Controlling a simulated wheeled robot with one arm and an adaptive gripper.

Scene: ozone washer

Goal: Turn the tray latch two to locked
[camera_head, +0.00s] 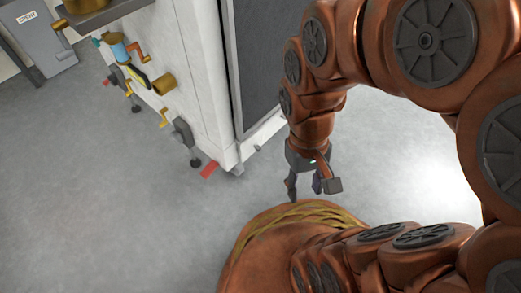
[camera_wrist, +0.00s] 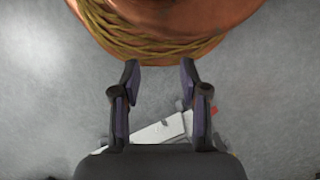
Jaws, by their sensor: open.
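My gripper (camera_head: 304,190) hangs below my copper arm, pointing down over bare floor, to the right of the white washer (camera_head: 207,95). It also shows in the wrist view (camera_wrist: 159,70), with its two dark fingers apart and nothing between them. It touches no part of the washer. The washer's left side bears several fittings, including an orange handle (camera_head: 138,52), small yellow handles (camera_head: 164,118) and grey levers (camera_head: 184,135). I cannot tell which of these, if any, is tray latch two, or how it is turned.
A dark panel (camera_head: 272,55) covers the washer's right face. A blue cylinder (camera_head: 119,48) and a brass cylinder (camera_head: 164,84) stick out on its left side. A grey cabinet (camera_head: 38,40) stands far left. The floor at left is clear.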

